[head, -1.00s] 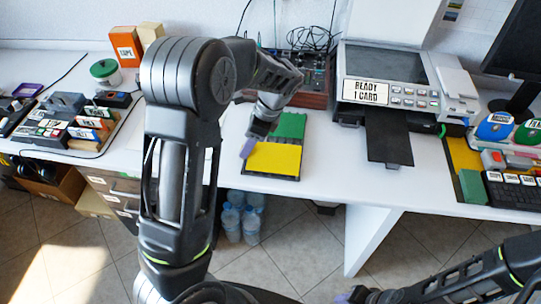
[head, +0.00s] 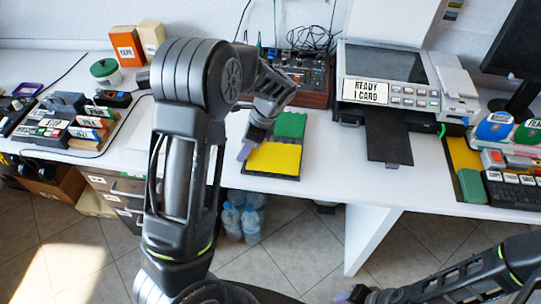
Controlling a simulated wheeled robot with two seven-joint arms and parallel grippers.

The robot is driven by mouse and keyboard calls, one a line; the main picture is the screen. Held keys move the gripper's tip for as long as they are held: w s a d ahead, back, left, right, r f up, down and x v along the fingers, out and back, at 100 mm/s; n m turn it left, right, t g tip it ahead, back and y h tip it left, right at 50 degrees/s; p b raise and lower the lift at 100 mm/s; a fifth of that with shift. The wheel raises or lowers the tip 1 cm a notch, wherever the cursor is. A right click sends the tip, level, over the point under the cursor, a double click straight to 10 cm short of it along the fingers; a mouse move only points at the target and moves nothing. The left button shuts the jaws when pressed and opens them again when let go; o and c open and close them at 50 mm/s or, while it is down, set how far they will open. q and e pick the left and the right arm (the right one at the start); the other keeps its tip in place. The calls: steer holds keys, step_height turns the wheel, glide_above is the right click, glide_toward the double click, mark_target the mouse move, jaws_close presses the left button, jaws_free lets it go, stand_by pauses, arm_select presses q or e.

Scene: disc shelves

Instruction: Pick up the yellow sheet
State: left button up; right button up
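The yellow sheet (head: 275,158) lies flat in a dark tray (head: 258,177) on the white desk, nearer the front edge. A green sheet (head: 290,125) lies behind it in the same tray. My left gripper (head: 246,150) is at the left edge of the yellow sheet, pointing down. One purple-grey fingertip shows. I cannot tell whether it touches the sheet or how far apart the fingers are. My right gripper (head: 352,296) shows only in part at the bottom edge, away from the desk, and its opening is unclear.
A printer (head: 385,75) with a "READY 1 CARD" sign and a black output tray (head: 388,148) stands right of the sheets. A control box with cables (head: 305,75) is behind them. Stamps and blocks (head: 70,122) crowd the left. Bottles (head: 242,215) stand under the desk.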

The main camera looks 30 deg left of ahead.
arm_select(q)
jaws_close()
stand_by(0.4)
step_height(320, 180, up, 10)
stand_by(0.5)
stand_by(0.5)
